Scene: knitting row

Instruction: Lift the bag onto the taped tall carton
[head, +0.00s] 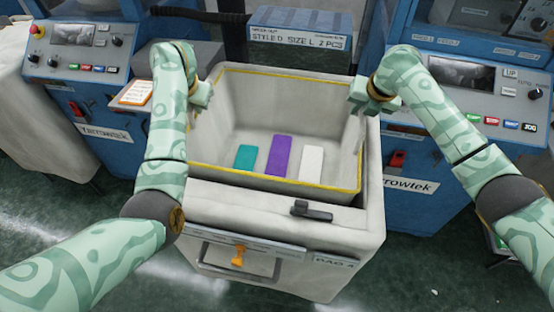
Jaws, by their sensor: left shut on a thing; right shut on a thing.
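A pale grey open bag (215,130) with a yellow edge sits in the middle of the head view, its mouth facing up. Inside on its floor lie a teal piece (245,157), a purple piece (280,155) and a white piece (312,163). My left gripper (201,96) is shut on the bag's left side near the rim. My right gripper (367,101) is shut on its right side near the rim. The fingertips are partly hidden. I cannot make out a taped tall carton for certain. What is under the bag is hidden.
A larger pale housing (330,230) with a black handle (311,210) and an orange tab (238,256) surrounds the bag's front and right. Blue machines (80,75) (470,90) stand on both sides. A blue labelled box (300,38) is behind. Green floor (420,275) shows at front right.

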